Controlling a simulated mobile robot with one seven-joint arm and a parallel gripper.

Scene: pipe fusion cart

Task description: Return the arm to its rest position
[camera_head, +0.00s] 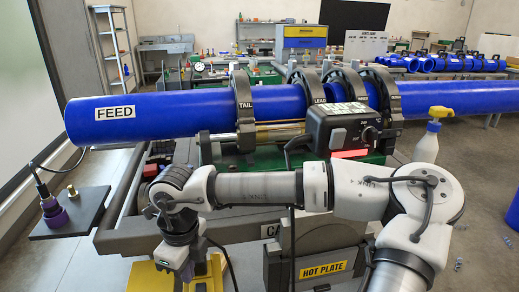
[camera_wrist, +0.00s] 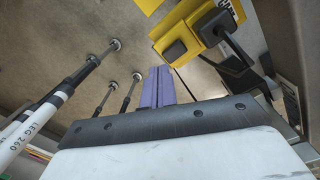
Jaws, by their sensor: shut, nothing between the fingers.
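My arm stretches across the front of the cart in the head view, bent at the elbow on the right, with its wrist at the left. My gripper (camera_head: 187,272) hangs downward at the lower left, in front of the cart and close to a yellow item (camera_head: 150,279). In the wrist view its purple fingers (camera_wrist: 160,75) are together with nothing between them.
A blue pipe marked FEED (camera_head: 180,112) lies through the clamp rings (camera_head: 243,100) above my arm. A control box (camera_head: 340,128) and a spray bottle (camera_head: 427,140) stand behind the arm. A HOT PLATE holder (camera_head: 323,270) is below it. Legs (camera_wrist: 75,80) and yellow parts (camera_wrist: 195,30) flank the fingers.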

